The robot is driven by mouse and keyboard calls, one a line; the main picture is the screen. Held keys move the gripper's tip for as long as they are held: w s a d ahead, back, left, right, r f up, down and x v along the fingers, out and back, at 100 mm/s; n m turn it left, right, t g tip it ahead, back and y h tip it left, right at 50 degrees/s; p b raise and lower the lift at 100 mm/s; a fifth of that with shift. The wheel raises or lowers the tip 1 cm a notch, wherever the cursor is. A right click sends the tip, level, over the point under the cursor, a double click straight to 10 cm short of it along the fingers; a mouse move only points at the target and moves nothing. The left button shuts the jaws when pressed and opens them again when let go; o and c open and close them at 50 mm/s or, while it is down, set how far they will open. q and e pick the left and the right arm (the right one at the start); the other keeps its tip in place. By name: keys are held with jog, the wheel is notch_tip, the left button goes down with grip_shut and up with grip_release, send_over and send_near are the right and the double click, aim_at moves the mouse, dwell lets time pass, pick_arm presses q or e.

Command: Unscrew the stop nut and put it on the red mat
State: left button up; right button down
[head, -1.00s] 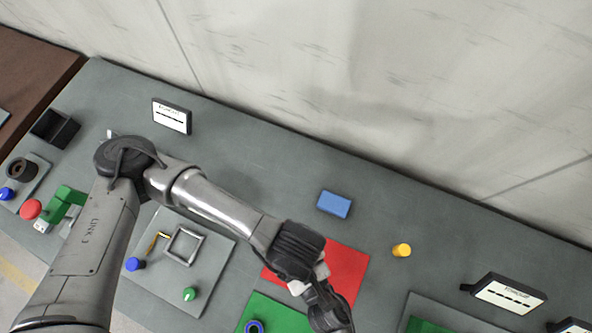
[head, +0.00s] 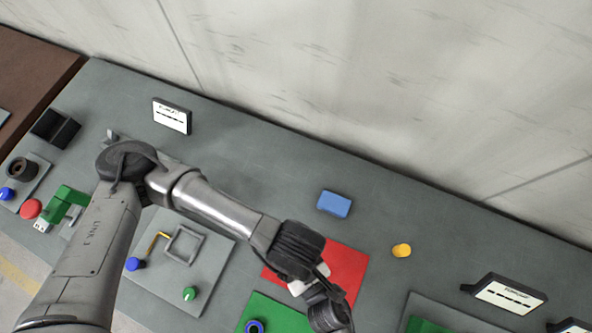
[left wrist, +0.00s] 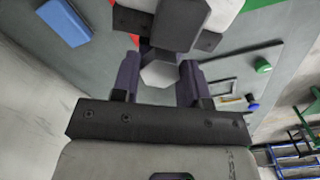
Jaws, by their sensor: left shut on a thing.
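The red mat (head: 347,266) lies on the grey table, partly covered in the head view by my left wrist. My left gripper (head: 329,313) is over the area by the mat's lower right edge; its fingertips are hidden in the head view. In the left wrist view my left gripper (left wrist: 157,84) is shut on a light grey hexagonal piece, seemingly the stop nut (left wrist: 160,73), between its two dark fingers. Whether the nut is still on a screw cannot be told. A strip of the red mat (left wrist: 134,39) shows behind the gripper. My right gripper is not in view.
A green mat (head: 280,312) with a blue ring (head: 254,327) lies beside the red mat. A grey plate (head: 205,275) with a square frame lies left.

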pick_arm(q)
jog(key=shift+n, duration=0.3)
jog(key=o, duration=1)
jog(key=shift+r, duration=2.25)
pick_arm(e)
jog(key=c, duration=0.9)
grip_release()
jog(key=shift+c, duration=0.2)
